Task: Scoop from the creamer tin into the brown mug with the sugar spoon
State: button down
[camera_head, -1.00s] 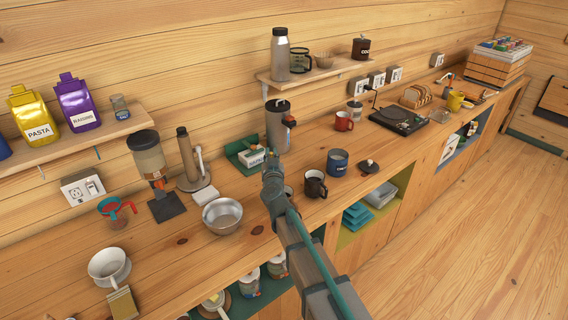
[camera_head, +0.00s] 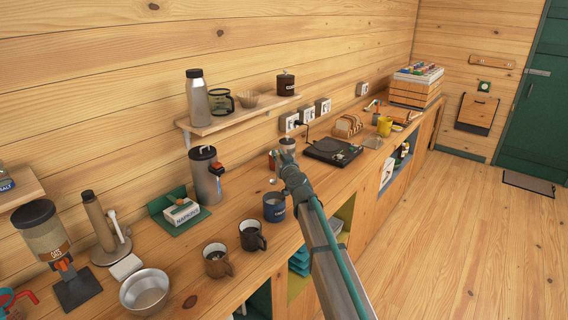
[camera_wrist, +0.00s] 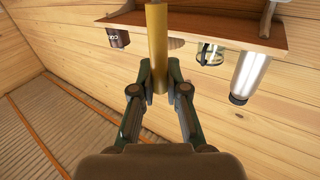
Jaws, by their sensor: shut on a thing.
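The tin's label is too small to read surely. In the wrist view my gripper (camera_wrist: 160,85) is shut on a yellow-gold handle (camera_wrist: 158,40), apparently the sugar spoon's. A small silvery bowl-like end (camera_head: 272,181) hangs below the gripper in the head view. The brown mug (camera_head: 217,260) stands upright on the counter, left of and nearer than the tin. I cannot see what is inside the tin or mug.
A black mug (camera_head: 252,235) stands between the brown mug and the tin. A wall shelf (camera_head: 240,112) overhangs the back. My arm hides part of the counter.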

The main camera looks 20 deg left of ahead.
jog(key=shift+w+f, duration=0.1)
notch_tip(320, 180, down, 6)
jog(key=b, duration=0.4)
notch_tip(320, 180, down, 7)
jog(key=b, duration=0.9)
dwell(0.7)
jog(key=shift+r+p, duration=4.1)
jog(key=shift+r, duration=1.55)
